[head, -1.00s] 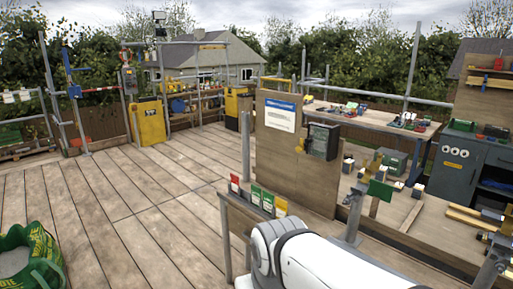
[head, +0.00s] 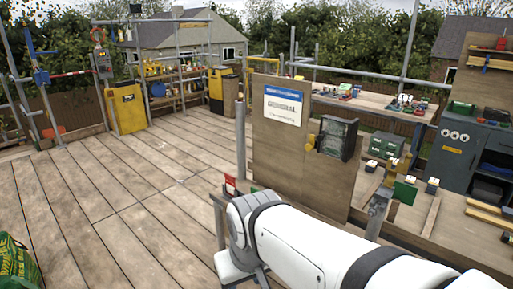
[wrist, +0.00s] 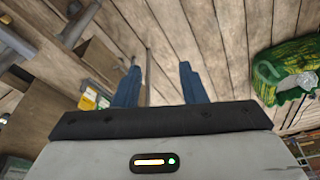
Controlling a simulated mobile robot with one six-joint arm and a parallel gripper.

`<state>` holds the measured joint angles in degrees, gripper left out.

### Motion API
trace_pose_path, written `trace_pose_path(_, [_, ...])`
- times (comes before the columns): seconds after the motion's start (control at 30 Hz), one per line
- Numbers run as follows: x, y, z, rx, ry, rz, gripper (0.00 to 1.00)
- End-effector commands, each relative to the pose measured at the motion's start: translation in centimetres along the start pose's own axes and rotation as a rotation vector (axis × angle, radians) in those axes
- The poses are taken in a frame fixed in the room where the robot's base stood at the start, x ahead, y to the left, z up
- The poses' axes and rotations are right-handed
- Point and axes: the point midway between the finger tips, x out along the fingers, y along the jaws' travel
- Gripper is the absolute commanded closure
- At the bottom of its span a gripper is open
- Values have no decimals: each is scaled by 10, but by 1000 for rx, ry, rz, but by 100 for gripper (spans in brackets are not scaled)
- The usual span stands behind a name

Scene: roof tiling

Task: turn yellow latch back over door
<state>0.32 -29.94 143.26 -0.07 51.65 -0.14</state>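The yellow latch (head: 310,142) is a small piece at the left edge of a dark box with a glassy door (head: 338,138). The box is mounted on an upright plywood board (head: 275,165) in the head view. The latch is too small to tell its exact angle, but it appears beside the door's left edge. My gripper (wrist: 160,82) shows in the wrist view with its two blue fingers spread apart and nothing between them. It points over the deck boards, apart from the box. My fingertips do not show in the head view.
A white notice (head: 283,105) is on the board left of the box. A post (head: 240,140) and small coloured cards (head: 230,184) stand near my arm. A green bag (wrist: 285,72) lies on the deck. Open decking (head: 120,190) spreads to the left.

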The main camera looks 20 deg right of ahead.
Motion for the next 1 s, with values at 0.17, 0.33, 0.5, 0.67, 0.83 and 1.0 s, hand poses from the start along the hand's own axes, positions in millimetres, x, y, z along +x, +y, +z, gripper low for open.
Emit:
trace_pose_path(0.17, [9, -3, -25, 3, 64, -19, 52])
trace_pose_path(0.33, [31, 3, -119, 44, 312, -47, 52])
trace_pose_path(0.5, [49, 45, -238, 132, 659, 8, 52])
trace_pose_path(0.67, [60, 114, -324, 241, 963, 166, 52])
trace_pose_path(0.83, [75, 205, -372, 367, 1228, 443, 52])
trace_pose_path(1.0, [92, 286, -373, 481, 1396, 781, 52])
